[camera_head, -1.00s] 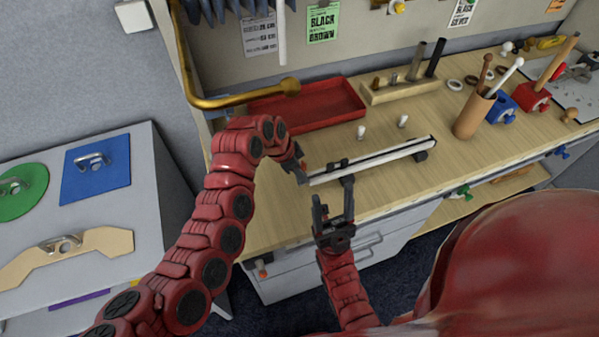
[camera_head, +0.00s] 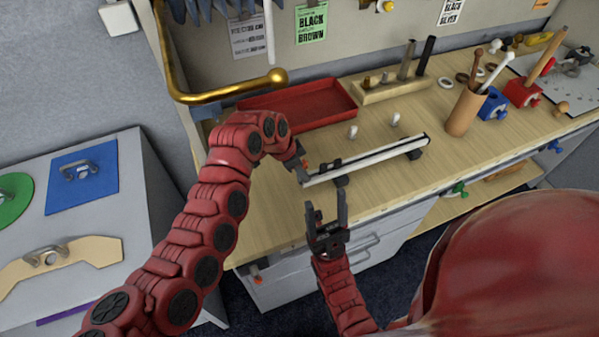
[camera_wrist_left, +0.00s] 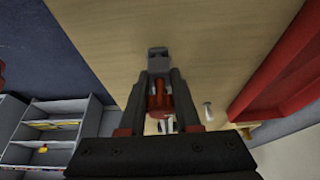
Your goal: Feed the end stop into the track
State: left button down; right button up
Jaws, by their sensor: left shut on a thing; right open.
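The track (camera_head: 380,155) is a long white and dark bar on the bench, raised on dark feet. My left gripper (camera_head: 302,174) is at its left end. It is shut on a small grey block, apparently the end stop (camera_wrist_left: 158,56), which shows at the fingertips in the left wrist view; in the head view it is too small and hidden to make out. I cannot tell whether the block touches the track. My right gripper (camera_head: 326,203) is open and empty, its fingers pointing up toward the track from the bench's front side.
Two small white pegs (camera_head: 352,132) stand behind the track. A red tray (camera_head: 300,108) and a wooden block with tools (camera_head: 385,92) lie farther back. A brown cup with sticks (camera_head: 466,113) stands right of the track. A brass rail (camera_head: 225,92) is above my left arm.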

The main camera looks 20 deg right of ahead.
aim_at(305, 161)
pick_arm(q)
jog(key=shift+d+f+b, duration=0.1)
jog(key=shift+d+b, duration=0.9)
jog(key=shift+d, duration=0.2)
jog(key=c, duration=0.5)
grip_release()
jog(key=shift+c, duration=0.2)
jog(key=b+v, duration=0.3)
jog(key=v, duration=0.4)
jog(key=shift+w+r, duration=0.1)
jog(key=shift+r, duration=0.15)
jog(key=v, duration=1)
jog(key=shift+b, duration=0.3)
